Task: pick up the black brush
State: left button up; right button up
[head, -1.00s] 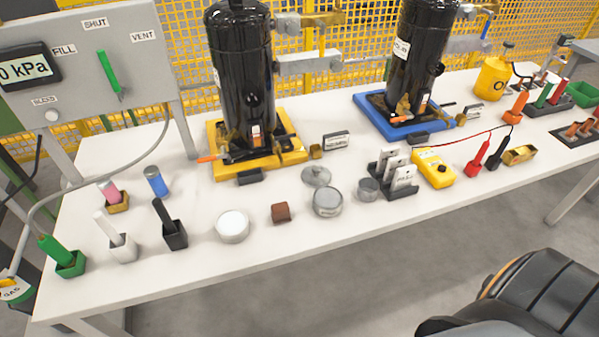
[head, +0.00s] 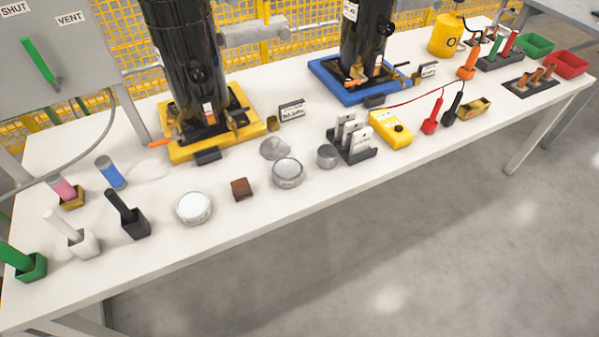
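The black brush (head: 118,202) stands tilted in a small black holder (head: 136,228) at the front left of the white table. Its dark handle sticks up and leans to the left; its lower end is hidden inside the holder. Neither of my grippers is in view.
A white-handled tool in a white holder (head: 83,245) and a green one (head: 30,267) stand to the left. A white-topped round tin (head: 194,208) and a brown block (head: 241,189) are to the right. Two black compressors (head: 187,60) stand behind on yellow and blue bases.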

aim_at(110, 193)
jog(key=u, duration=1.25)
